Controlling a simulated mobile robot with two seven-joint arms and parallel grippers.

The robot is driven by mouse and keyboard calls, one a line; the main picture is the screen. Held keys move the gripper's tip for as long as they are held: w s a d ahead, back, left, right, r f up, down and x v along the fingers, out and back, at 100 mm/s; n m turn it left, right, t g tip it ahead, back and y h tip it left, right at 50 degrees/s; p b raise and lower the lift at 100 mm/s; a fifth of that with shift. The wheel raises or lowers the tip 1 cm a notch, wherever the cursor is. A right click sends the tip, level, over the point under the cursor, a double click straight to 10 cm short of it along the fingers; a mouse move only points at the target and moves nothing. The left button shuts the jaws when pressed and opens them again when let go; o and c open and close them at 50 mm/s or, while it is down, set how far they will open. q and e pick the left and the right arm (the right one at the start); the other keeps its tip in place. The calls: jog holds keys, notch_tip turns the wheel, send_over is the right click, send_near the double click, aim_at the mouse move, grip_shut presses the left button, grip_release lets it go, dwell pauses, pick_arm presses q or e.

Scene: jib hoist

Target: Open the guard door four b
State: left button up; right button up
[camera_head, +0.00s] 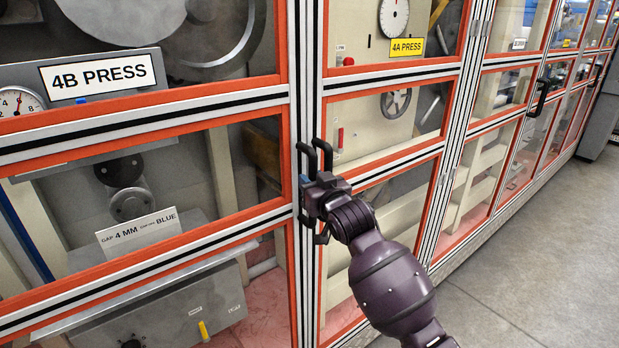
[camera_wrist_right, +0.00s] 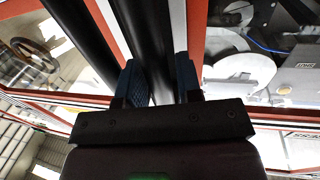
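The guard door of 4B (camera_head: 60,142) is a red and white framed clear panel at the left of the head view, with a "4B PRESS" sign behind it. It stands flush with its neighbour and looks closed. Its black upright bar handle (camera_head: 302,163) is at the door's right edge. My right gripper (camera_head: 314,192) is at this handle. In the right wrist view, its blue-padded fingers (camera_wrist_right: 160,85) lie either side of the handle's dark bar (camera_wrist_right: 145,35), which fills the gap. They look shut on it. My left gripper is out of view.
A second, similar black handle (camera_head: 325,152) on the 4A door (camera_head: 392,118) stands close beside the first. Its dark bar passes just outside my fingers in the right wrist view (camera_wrist_right: 75,30). More guarded panels run to the right. The grey floor (camera_head: 535,250) at right is clear.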

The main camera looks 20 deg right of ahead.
jog(key=shift+w+a, duration=0.1)
jog(key=shift+w, duration=0.75)
grip_shut()
jog(key=shift+s, duration=0.15)
